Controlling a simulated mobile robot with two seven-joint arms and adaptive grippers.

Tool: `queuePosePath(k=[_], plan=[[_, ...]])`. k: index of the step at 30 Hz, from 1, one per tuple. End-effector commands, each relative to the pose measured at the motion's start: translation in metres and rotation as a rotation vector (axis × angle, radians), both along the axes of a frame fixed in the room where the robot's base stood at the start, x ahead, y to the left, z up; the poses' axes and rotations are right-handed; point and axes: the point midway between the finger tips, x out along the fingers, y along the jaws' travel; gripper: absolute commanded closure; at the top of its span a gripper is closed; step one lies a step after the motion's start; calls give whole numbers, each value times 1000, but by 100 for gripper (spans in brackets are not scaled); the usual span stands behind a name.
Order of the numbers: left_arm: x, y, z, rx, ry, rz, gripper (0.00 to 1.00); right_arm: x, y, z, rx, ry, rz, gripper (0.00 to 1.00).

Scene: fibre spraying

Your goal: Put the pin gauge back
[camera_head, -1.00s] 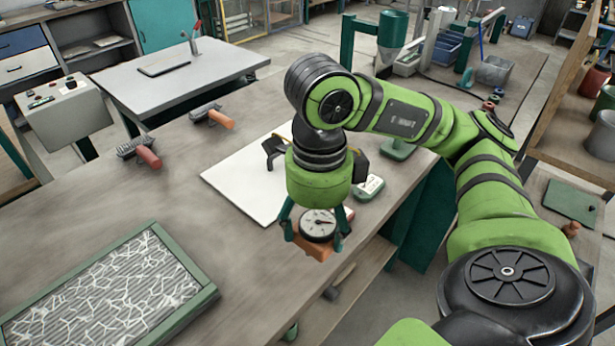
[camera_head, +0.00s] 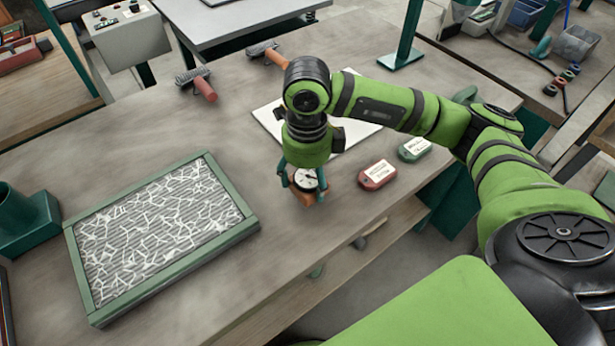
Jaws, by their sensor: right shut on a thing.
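The pin gauge (camera_head: 306,180) has a round white dial and an orange-brown body. My right gripper (camera_head: 304,186) is shut on it and holds it by the front edge of the workbench. The gripper fingers stand on either side of the dial. Whether the gauge touches the bench cannot be told. A white board (camera_head: 362,135) lies on the bench behind the gripper, partly hidden by my right arm. My left gripper is not in view.
A green-framed tray (camera_head: 245,228) with white fibres lies on the left of the bench. A red tag (camera_head: 378,174) and a green tag (camera_head: 413,149) lie right of the gripper. Two brushes, one red-handled (camera_head: 205,90), lie behind. Bare bench lies between tray and gripper.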

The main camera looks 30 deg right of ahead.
Motion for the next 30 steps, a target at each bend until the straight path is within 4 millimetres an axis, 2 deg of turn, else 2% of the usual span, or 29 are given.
queuePosePath(k=[1, 5, 17, 18, 19, 30], plan=[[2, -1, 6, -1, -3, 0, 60, 0, 0, -5, -1, 3, -2, 88], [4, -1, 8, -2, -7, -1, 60, 0, 0, -16, 1, -1, -2, 88], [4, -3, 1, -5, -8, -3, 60, 0, 0, -23, 1, -3, -1, 88], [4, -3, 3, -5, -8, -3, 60, 0, 0, -21, 0, -2, -2, 13], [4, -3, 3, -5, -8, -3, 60, 0, 0, -21, 0, -1, -2, 5], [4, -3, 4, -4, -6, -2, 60, 0, 0, -20, 1, -1, -2, 5]])
